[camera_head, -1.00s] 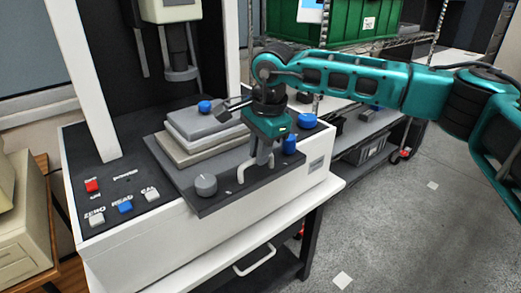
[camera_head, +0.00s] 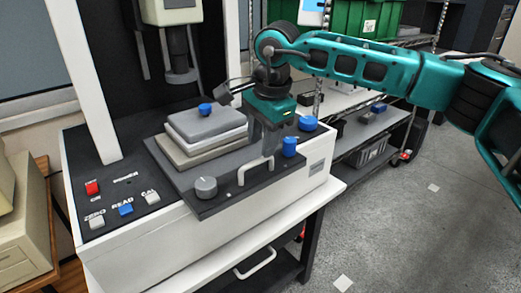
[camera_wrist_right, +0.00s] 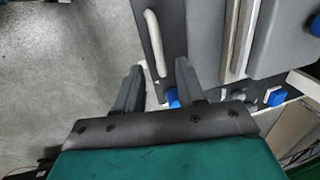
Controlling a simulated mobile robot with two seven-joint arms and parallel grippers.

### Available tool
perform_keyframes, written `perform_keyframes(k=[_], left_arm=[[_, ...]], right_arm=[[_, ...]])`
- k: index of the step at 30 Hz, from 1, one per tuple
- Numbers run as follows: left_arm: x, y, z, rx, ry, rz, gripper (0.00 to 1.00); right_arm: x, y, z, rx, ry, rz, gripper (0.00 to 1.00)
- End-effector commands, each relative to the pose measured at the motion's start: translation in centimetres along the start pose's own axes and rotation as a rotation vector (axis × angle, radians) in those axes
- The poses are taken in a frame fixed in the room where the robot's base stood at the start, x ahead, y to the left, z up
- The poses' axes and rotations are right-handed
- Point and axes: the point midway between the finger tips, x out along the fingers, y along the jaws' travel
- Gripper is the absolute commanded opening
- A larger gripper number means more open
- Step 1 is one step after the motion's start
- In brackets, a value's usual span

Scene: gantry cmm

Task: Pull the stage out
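The stage is a dark grey plate (camera_head: 226,200) on the white machine base, carrying a stack of grey blocks (camera_head: 207,133). A light, U-shaped handle (camera_head: 256,170) stands at its front edge, beside a round grey knob (camera_head: 206,187). My right gripper (camera_head: 272,150) points down just behind and above the handle, apart from it. My left gripper is not in view.
Blue knobs (camera_head: 289,146) stand close to the gripper on the right. Red, blue and white buttons (camera_head: 125,209) are on the panel at left. A probe column (camera_head: 180,55) hangs behind the blocks. Open floor (camera_head: 410,230) lies to the right.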

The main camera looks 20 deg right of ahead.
Motion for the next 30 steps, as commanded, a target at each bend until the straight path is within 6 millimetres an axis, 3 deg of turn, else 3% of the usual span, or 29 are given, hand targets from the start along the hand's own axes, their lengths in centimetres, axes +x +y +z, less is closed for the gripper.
perform_keyframes(k=[6, 12, 18, 30], left_arm=[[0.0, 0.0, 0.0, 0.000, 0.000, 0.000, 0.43], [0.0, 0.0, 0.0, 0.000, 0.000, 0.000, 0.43], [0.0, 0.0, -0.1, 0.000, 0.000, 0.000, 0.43], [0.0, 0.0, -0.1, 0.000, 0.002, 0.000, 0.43]], right_arm=[[-5.1, 0.0, 0.0, 0.000, 0.000, -0.003, 0.39], [-8.1, 0.0, 0.0, 0.001, 0.000, -0.001, 0.39], [-9.0, 0.0, 0.0, 0.000, 0.000, 0.001, 0.39], [-9.0, 0.0, 0.0, 0.000, -0.001, 0.000, 0.39]])
